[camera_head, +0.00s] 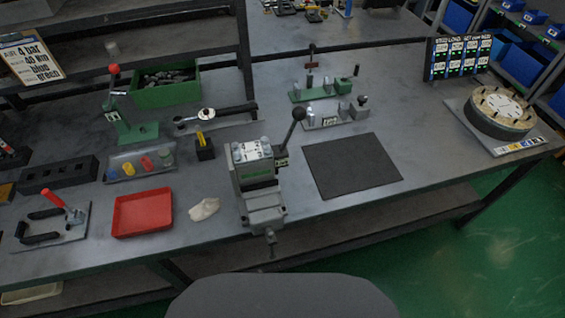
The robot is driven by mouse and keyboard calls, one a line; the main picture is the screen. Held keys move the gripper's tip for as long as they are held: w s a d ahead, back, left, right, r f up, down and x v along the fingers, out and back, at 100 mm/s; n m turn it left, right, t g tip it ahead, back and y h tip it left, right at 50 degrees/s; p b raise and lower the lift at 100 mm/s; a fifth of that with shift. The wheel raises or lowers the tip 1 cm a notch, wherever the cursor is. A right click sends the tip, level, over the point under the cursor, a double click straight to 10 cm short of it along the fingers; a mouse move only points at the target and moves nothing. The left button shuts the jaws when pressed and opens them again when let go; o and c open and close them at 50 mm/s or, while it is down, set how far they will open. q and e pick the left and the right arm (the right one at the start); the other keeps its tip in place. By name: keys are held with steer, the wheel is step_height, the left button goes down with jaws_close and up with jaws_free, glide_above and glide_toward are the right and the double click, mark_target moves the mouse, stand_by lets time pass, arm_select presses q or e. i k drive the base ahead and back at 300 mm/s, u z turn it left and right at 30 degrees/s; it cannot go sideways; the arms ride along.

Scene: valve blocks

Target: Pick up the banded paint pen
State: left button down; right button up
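A small yellow upright stick (200,138), which may be the paint pen, stands in a black block (205,152) on the grey workbench. It is too small to tell whether it has a band. The block sits left of the grey vise (262,205) and behind a crumpled pale cloth (204,209). Neither of my grippers is in view.
A red tray (142,213) and a clamp with a red handle (55,218) lie front left. Behind are a rack of coloured pieces (113,174), a wrench fixture (215,117) and a green bin (165,95). A dark mat (352,165) lies bare right of the vise.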

mark_target(199, 129)
steer(key=z, duration=0.05)
steer(key=k, duration=0.5)
steer(key=u, duration=0.8)
steer(key=i, duration=0.8)
steer(key=z, duration=0.25)
